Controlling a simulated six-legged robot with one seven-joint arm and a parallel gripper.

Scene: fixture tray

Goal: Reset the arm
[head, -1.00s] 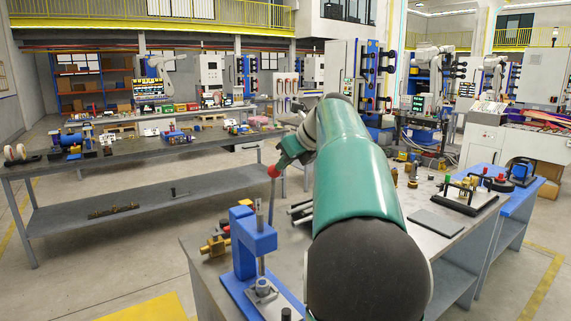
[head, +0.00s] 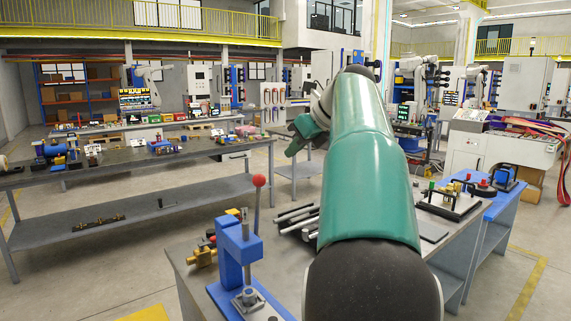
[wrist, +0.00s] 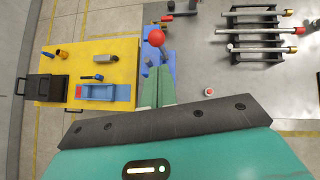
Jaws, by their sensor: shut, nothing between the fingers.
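My gripper (wrist: 157,76) shows in the wrist view as two green fingers close together, shut and empty. It is over the edge of a grey workbench (wrist: 205,72), close in the picture to a blue press (wrist: 167,53) with a red ball knob (wrist: 156,37). Whether the fingers touch the press cannot be told from this view.
A rack of metal rods (wrist: 262,32) lies on the bench; rods also show beside my arm (head: 298,217). A long grey table (head: 120,170) with parts stands behind, across clear floor.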

